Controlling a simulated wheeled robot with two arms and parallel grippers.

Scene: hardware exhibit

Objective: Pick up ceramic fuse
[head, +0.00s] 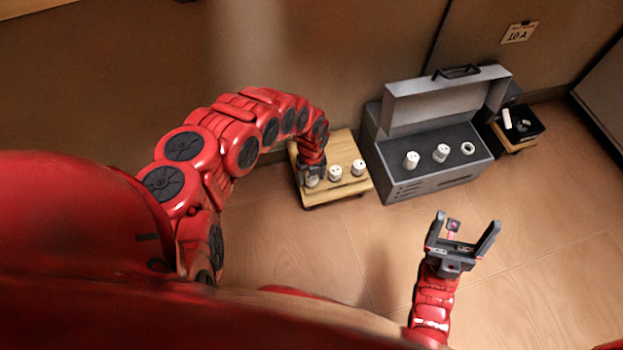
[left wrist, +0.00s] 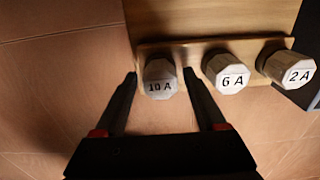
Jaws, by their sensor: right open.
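Three white ceramic fuses stand in a row on a low wooden stand (head: 345,187). The left wrist view shows their labels: 10 A (left wrist: 160,78), 6 A (left wrist: 229,74) and 2 A (left wrist: 290,66). My left gripper (head: 311,180) is down at the left end of the row. In the left wrist view its two fingers (left wrist: 160,76) are spread on either side of the 10 A fuse, with a small gap on each side. In the head view the gripper partly hides this fuse. My right gripper (head: 467,221) is open and empty, in front of the grey case.
Farther right, a black tray (head: 535,133) holds small parts. A "10 A" sign (head: 519,32) is on the wall. The front floor is clear.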

